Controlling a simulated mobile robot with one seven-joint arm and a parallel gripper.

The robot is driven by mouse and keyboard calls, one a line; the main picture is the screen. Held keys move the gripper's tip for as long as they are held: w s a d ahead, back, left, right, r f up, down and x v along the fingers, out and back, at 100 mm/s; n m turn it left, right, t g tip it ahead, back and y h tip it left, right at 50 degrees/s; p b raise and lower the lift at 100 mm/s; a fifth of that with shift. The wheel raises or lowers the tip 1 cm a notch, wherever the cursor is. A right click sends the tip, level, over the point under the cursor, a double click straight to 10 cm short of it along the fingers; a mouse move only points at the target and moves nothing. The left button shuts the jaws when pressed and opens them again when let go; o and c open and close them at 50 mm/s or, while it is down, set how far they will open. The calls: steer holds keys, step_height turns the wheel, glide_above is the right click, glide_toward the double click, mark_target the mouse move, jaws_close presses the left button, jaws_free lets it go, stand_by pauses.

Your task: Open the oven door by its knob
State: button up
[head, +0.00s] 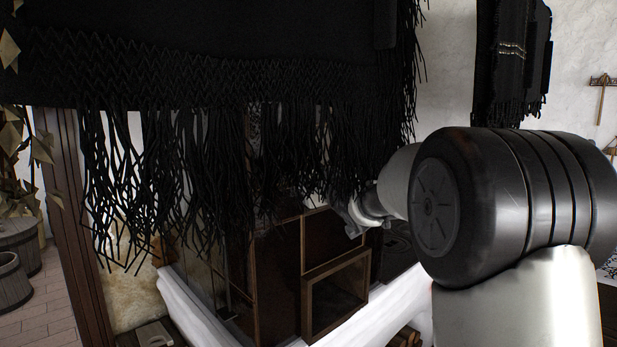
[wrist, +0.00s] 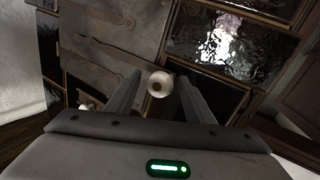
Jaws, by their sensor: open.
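In the wrist view a round pale knob (wrist: 160,84) sits between the two fingers of my gripper (wrist: 157,88), which is open. I cannot tell whether either finger touches the knob. Behind it is the grey metal oven door (wrist: 115,42) with dark strap hinges, and it looks shut. In the head view my gripper (head: 352,222) is at the front of the tiled stove (head: 278,270), partly behind hanging black fringe. The knob and the door are hidden in that view.
A black fringed cloth (head: 200,60) hangs across the head view and covers much of the stove. An open wooden-framed niche (head: 335,295) is below my gripper. A white ledge (head: 385,305) runs along the stove's base. Wooden tubs (head: 18,245) stand at far left.

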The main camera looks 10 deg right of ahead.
steer(key=shift+w, duration=0.3)
jaws_close()
